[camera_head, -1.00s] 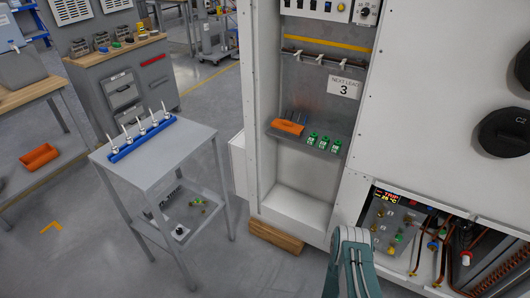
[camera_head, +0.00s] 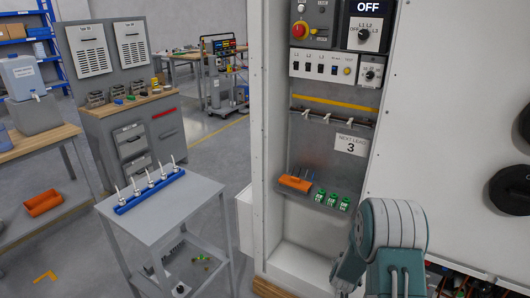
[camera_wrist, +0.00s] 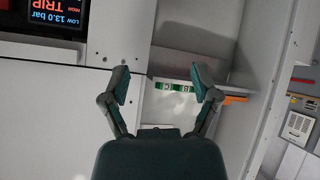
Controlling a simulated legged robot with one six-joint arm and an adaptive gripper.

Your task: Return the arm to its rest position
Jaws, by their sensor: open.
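My arm (camera_head: 392,240) shows at the lower right of the head view, in front of the white cabinet; its gripper end is not clear there. In the wrist view my gripper (camera_wrist: 161,88) has its two fingers spread apart with nothing between them. Beyond the fingers, the wrist view shows a shelf with green blocks (camera_wrist: 174,86) and an orange item (camera_wrist: 235,99). No contact with them shows.
The white cabinet (camera_head: 425,130) stands close on the right, with an open bay holding an orange item (camera_head: 296,183) and green blocks (camera_head: 332,199). A grey table (camera_head: 190,199) with a blue rack (camera_head: 150,189) stands to the left. Grey floor (camera_head: 75,255) lies beyond it.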

